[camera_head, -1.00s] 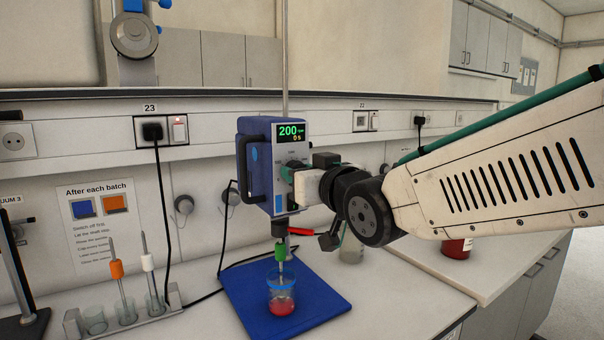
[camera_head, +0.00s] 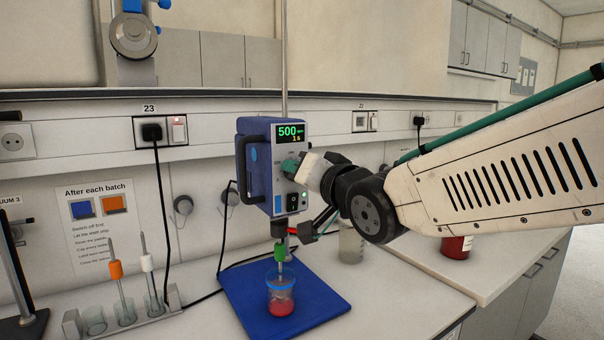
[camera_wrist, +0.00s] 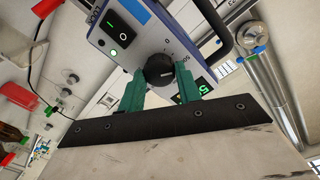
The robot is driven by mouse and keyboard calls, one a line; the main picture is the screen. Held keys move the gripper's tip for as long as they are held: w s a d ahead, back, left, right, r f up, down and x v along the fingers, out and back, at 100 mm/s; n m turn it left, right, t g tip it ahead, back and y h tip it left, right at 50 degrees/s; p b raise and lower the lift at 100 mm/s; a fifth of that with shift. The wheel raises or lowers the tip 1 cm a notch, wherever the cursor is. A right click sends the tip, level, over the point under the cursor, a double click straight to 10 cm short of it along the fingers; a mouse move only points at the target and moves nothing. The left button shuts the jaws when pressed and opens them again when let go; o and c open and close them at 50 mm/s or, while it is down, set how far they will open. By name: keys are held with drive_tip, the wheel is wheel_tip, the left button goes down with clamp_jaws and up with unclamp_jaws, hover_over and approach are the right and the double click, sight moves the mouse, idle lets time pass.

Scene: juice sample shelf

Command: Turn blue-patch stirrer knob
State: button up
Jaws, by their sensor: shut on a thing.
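The overhead stirrer (camera_head: 258,190) is a blue box with a pale front and a blue patch (camera_head: 254,178) on its side. Its display (camera_head: 290,134) reads 500 and, below, 1 s. In the wrist view the black round stirrer knob (camera_wrist: 160,72) sits between the green fingers of my gripper (camera_wrist: 161,82), which is shut on it. In the head view my gripper (camera_head: 291,168) covers the knob and is rolled to a tilt. Below the stirrer, a shaft with a green collar (camera_head: 281,252) reaches into a blue-rimmed cup of red juice (camera_head: 281,305).
The cup stands on a blue base plate (camera_head: 325,303). A rack (camera_head: 150,325) with orange- and white-collared stirring rods is at the lower left. A clear bottle (camera_head: 351,243) and a red jar (camera_head: 456,247) stand behind my arm. A rocker switch (camera_wrist: 118,45) is near the knob.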

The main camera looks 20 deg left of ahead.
idle(0.3)
drive_tip(key=o, duration=1)
drive_tip(key=v, duration=0.8)
drive_tip(key=shift+w+f, duration=0.1)
drive_tip(key=shift+w, duration=0.05)
